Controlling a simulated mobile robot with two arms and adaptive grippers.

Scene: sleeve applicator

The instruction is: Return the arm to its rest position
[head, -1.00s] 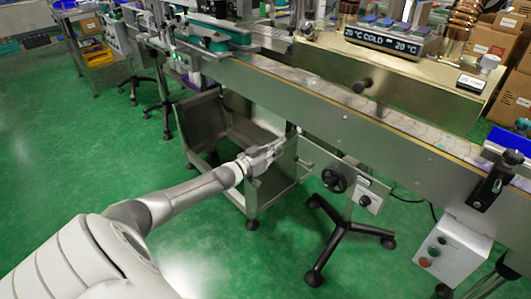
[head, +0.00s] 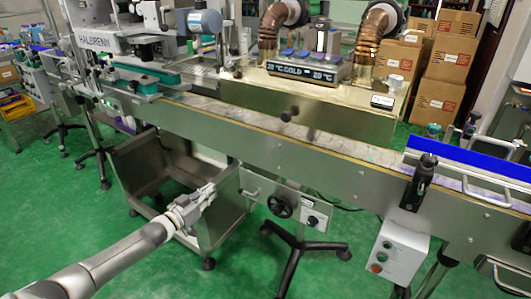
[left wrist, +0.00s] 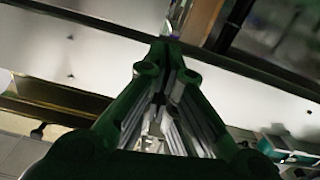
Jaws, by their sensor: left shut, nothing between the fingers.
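My left arm comes in from the lower left in the head view. Its gripper (head: 207,191) is shut and empty, in front of the steel cart (head: 150,170) below the conveyor (head: 260,140). In the left wrist view the gripper (left wrist: 163,48) has its fingers together at the tips, with nothing between them. A pale conveyor side lies beyond the tips there. I do not see my right gripper.
A black handwheel (head: 280,206) and a black-footed stand (head: 297,250) are right of the gripper. A control box (head: 397,250) with buttons hangs further right. A sleeve machine (head: 335,85) with copper ducts stands above the conveyor.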

